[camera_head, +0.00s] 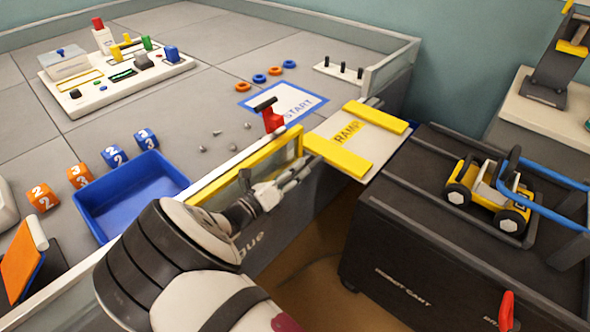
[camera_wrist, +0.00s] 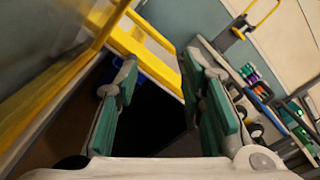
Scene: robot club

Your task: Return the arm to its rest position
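My arm reaches up from the bottom of the head view, over the front wall of the grey table. My gripper (camera_head: 292,182) is just in front of the table's yellow-framed gate panel, below the ramp. In the wrist view my gripper (camera_wrist: 163,72) shows its two green-padded fingers apart, with nothing between them. Whether a finger touches the yellow frame (camera_wrist: 70,75) cannot be told.
The ramp (camera_head: 347,133) with yellow side rails joins the table to the black robot cart (camera_head: 415,255), which carries a yellow wheeled robot (camera_head: 490,192). A red latch (camera_head: 272,121) stands above the gate. A blue bin (camera_head: 130,196) lies left. Floor (camera_head: 310,275) shows between table and cart.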

